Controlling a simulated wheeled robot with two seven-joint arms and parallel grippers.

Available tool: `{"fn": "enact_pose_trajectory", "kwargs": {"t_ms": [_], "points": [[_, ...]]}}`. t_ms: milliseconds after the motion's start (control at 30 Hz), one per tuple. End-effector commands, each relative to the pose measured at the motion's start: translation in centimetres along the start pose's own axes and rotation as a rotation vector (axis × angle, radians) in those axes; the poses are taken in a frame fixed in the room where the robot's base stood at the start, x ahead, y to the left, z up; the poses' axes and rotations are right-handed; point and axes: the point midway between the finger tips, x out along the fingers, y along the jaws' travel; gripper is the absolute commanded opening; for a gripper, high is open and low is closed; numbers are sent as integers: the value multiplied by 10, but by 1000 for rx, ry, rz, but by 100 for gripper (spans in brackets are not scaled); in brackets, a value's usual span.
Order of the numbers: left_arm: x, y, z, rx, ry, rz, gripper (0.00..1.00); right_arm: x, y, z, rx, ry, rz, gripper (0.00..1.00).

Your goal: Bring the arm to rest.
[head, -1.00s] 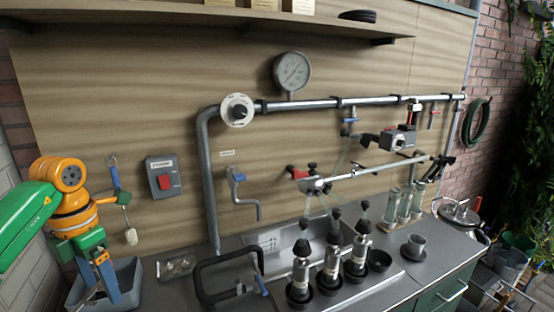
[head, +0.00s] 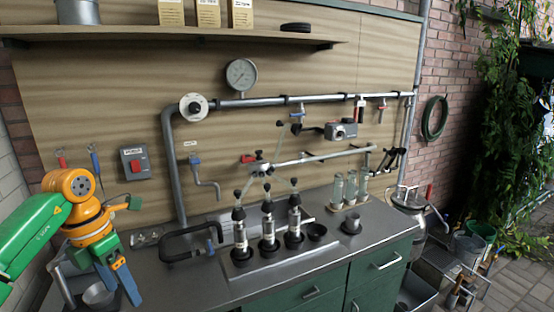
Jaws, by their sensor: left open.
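My left arm comes in from the left, green and orange, in the head view. My left gripper (head: 118,284) hangs at the lower left with its blue fingers pointing down. It is open, and I see nothing held between the fingers. It is over the left end of the counter, in front of a small grey bowl (head: 98,294) and partly hiding what stands there. My right arm and gripper are not in view.
The grey counter (head: 330,262) carries a black bent handle (head: 190,243), several black-and-silver cylinders (head: 268,230) and a grey cup (head: 352,222). A pipe (head: 310,98), a gauge (head: 241,75) and a red-button switch box (head: 134,162) are on the wall. Paved floor (head: 518,255) lies right.

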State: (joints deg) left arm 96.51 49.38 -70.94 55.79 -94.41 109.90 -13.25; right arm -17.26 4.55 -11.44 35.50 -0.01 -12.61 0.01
Motion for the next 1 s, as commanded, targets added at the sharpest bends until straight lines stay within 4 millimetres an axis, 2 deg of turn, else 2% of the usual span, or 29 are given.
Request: {"fn": "enact_pose_trajectory", "kwargs": {"t_ms": [167, 267, 367, 467, 567, 600, 667, 700, 767, 833, 900, 967, 1000], "points": [[26, -24, 25, 24, -65, -109, 82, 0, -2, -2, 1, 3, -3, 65], [46, -46, 44, 28, -118, -204, 82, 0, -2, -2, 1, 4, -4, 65], [68, -74, 65, 12, -187, -331, 82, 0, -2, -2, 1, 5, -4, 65], [93, -110, 90, -49, -275, -513, 82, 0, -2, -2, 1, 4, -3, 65], [128, -158, 123, -264, -400, -811, 82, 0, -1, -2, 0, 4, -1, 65], [147, -172, 136, -446, -457, -960, 82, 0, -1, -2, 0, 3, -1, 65], [184, -172, 147, -818, -525, -1142, 82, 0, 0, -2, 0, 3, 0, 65], [218, -160, 143, -1101, -550, -1210, 82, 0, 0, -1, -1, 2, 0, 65], [262, -141, 126, -1432, -564, -1231, 82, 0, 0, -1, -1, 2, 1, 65], [311, -125, 94, -1751, -553, -1198, 82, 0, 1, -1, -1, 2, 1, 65], [357, -116, 53, -2029, -529, -1124, 82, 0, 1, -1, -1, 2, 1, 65], [392, -112, 13, -2244, -500, -1037, 82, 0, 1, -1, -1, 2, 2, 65], [413, -113, -16, -2376, -478, -970, 82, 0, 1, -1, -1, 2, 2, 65]]}}
